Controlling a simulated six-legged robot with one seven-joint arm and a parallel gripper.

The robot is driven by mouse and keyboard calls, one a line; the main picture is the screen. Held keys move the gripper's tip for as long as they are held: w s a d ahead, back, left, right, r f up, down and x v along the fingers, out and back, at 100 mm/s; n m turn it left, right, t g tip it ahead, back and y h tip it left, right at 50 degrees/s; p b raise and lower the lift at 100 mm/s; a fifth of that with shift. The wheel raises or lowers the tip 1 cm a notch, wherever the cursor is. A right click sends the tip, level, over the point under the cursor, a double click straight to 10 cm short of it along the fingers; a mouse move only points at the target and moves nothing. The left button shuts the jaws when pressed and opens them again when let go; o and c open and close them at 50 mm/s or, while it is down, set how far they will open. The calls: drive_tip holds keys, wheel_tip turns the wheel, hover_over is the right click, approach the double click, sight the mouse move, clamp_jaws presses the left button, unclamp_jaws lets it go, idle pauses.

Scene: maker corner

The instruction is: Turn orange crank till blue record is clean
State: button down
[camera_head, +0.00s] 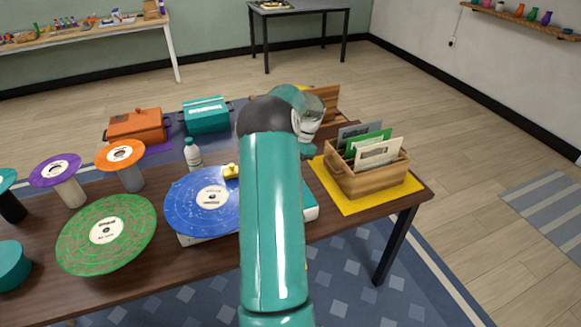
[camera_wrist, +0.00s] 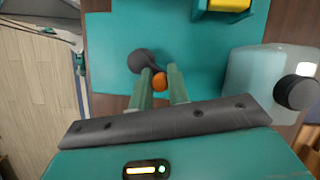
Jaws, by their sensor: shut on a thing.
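The blue record (camera_head: 190,205) lies flat on a low white machine, partly covered by my arm in the head view; pale specks show on its surface. A yellow piece (camera_head: 231,171) sits at its far right edge. In the wrist view my gripper (camera_wrist: 160,88) is shut on the orange crank (camera_wrist: 159,81), with its knob between the two teal fingers. A dark round part (camera_wrist: 142,62) sits just beside the knob. My arm hides the gripper and crank in the head view.
A green record (camera_head: 75,240) lies left of the blue one. A white bottle (camera_head: 193,155) stands behind. Purple (camera_head: 42,172) and orange (camera_head: 108,158) discs stand on posts. A wooden crate (camera_head: 365,180) with sleeves is at right. A translucent box (camera_wrist: 250,80) flanks my gripper.

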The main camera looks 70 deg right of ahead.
drive_tip(key=c, duration=1.3)
unclamp_jaws()
drive_tip(key=shift+c, duration=0.2)
drive_tip(key=shift+r, duration=0.15)
drive_tip(key=v, duration=1.3)
drive_tip(key=shift+r, duration=0.35)
drive_tip(key=shift+d, duration=0.1)
